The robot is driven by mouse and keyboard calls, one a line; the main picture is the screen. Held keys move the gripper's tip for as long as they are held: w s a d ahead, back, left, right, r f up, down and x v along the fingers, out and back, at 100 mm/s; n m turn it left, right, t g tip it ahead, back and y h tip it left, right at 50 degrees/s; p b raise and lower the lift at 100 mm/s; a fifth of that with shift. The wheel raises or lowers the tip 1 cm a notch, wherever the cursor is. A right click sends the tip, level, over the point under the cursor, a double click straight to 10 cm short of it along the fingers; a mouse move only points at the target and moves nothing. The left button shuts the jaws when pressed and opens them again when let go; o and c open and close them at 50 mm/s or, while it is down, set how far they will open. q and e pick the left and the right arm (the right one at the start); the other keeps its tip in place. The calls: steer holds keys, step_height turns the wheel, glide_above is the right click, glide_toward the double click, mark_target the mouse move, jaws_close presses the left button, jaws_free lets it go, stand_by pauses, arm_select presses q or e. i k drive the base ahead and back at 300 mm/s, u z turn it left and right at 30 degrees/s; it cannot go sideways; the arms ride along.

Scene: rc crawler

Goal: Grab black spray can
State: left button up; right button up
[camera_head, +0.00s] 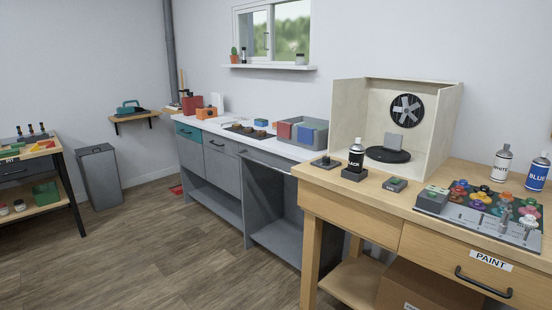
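The black spray can (356,157) stands upright on a small dark block (354,173) near the left front of the wooden paint bench. It has a grey cap and a dark body with a pale label marking. The open-fronted spray booth (344,115) is just behind it. Neither of my grippers shows in this view, and nothing of my arms is seen near the can.
The wooden bench (408,227) also bears a white spray can (502,164) and a blue spray can (537,174) at the right, and a tray of paint pots (460,218). A small dark box (395,185) sits right of the can. Open floor (150,250) lies at the left.

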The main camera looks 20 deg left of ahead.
mark_target(356, 152)
steer(key=u, duration=1.5)
steer(key=i, duration=1.75)
steer(key=z, duration=1.65)
